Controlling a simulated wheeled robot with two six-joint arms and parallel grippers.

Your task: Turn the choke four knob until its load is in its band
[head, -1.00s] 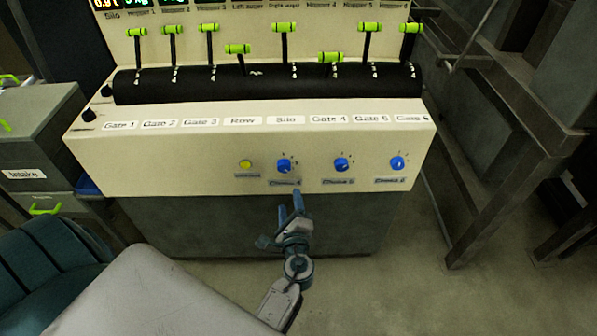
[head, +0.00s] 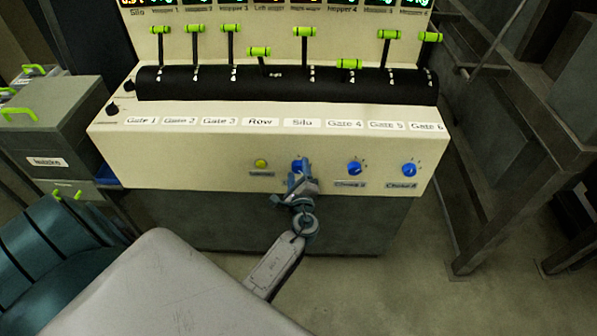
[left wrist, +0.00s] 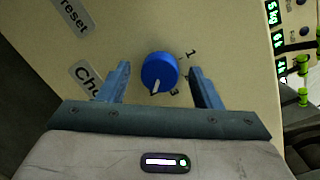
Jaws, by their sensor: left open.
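The choke four knob (head: 298,166) is a blue dial with a pale pointer on the cream front panel (head: 215,157). In the left wrist view the blue knob (left wrist: 159,71) lies between the two blue-grey fingers of my left gripper (left wrist: 157,84). The fingers are open, with a gap on each side of the knob. In the head view my left gripper (head: 298,178) is right in front of the knob and partly covers it and its label. My right gripper is not in view. The load displays at the panel's top are cut off or too small to read.
Two more blue knobs, choke five (head: 355,168) and choke six (head: 409,170), sit to the right. A yellow button (head: 261,163) is to the left. Green-topped levers (head: 303,31) rise above. A grey cabinet (head: 50,135) stands left and a metal frame (head: 490,190) right.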

